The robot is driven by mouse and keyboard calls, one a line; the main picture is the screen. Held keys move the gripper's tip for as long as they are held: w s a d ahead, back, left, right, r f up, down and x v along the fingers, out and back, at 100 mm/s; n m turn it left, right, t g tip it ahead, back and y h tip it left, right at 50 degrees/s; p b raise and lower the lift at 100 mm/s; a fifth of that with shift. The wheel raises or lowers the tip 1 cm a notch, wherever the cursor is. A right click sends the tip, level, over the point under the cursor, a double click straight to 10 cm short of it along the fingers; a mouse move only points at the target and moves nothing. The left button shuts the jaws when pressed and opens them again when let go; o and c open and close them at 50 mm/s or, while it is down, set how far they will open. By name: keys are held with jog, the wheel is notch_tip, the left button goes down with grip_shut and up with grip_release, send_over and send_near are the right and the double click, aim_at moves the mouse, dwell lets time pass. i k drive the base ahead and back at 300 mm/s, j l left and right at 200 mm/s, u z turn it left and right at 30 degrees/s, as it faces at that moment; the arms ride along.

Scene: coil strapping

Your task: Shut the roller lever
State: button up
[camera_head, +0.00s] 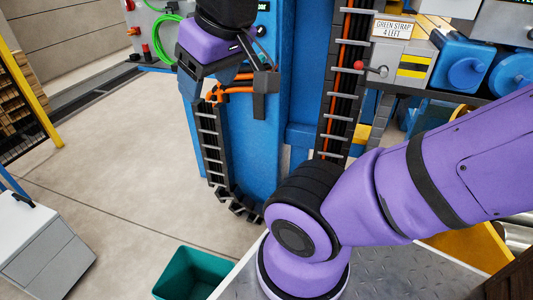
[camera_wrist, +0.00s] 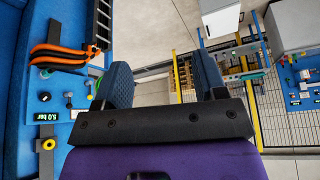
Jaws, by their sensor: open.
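A lever with a red ball knob (camera_head: 359,65) sticks out from a grey box with a "GREEN STRAP 4 LEFT" label, at the upper right of the head view. I cannot tell for sure whether this is the roller lever, or whether it is open or shut. My gripper (camera_head: 207,82) hangs at the upper left of centre, well left of that knob and in front of the blue cabinet. In the wrist view my gripper (camera_wrist: 163,70) has its two blue fingers wide apart, with nothing between them. The red knob does not show in the wrist view.
Orange handles (camera_head: 235,91) show close to my gripper, and also on the blue cabinet (camera_wrist: 40,130) in the wrist view. Black cable chains (camera_head: 342,90) run down the cabinet. A green bin (camera_head: 192,272) and a grey cabinet (camera_head: 40,250) stand on the open floor.

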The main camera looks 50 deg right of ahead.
aim_at(358, 66)
jog(key=j+z, duration=0.3)
jog(key=j, duration=0.3)
jog(key=j+z, duration=0.15)
jog(key=z, duration=0.7)
jog(key=i+l+z, duration=0.15)
jog(key=l+z, duration=0.15)
jog(key=z, duration=0.2)
jog(key=i+l+z, duration=0.15)
jog(key=l+z, duration=0.15)
jog(key=z, duration=0.2)
jog(key=j+z, duration=0.25)
jog(key=j, duration=0.45)
